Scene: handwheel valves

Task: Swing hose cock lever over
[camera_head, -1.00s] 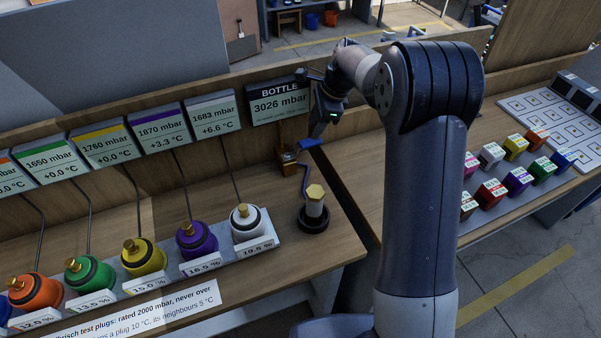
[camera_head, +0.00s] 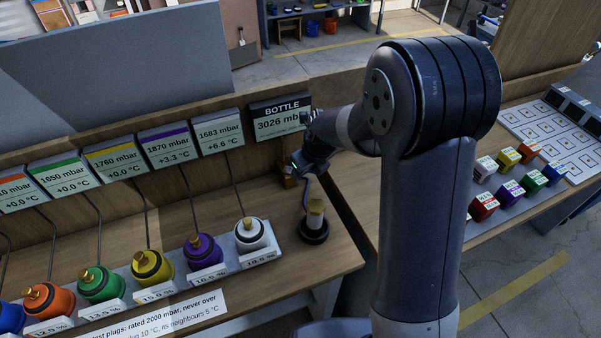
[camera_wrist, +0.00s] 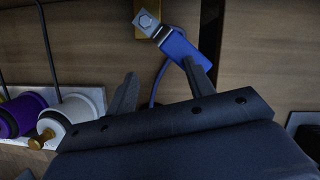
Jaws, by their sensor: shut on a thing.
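The brass hose cock (camera_wrist: 147,20) is at the top of the wrist view, with a bolt head at its pivot. Its blue lever (camera_wrist: 178,48) points down and to the right, against the inner side of the right finger. My gripper (camera_wrist: 158,70) is shut on the lever, though its fingers look well apart from this angle. In the head view my gripper (camera_head: 305,166) is at the cock, below the bottle display, and covers most of the lever.
The bottle display (camera_head: 280,117) reads about 3026 mbar, just above my gripper. A row of coloured plugs (camera_head: 152,267) stands to the left, under pressure displays (camera_head: 219,137). Several coloured cubes (camera_head: 510,188) sit on the right bench. The bench front by the black base is clear.

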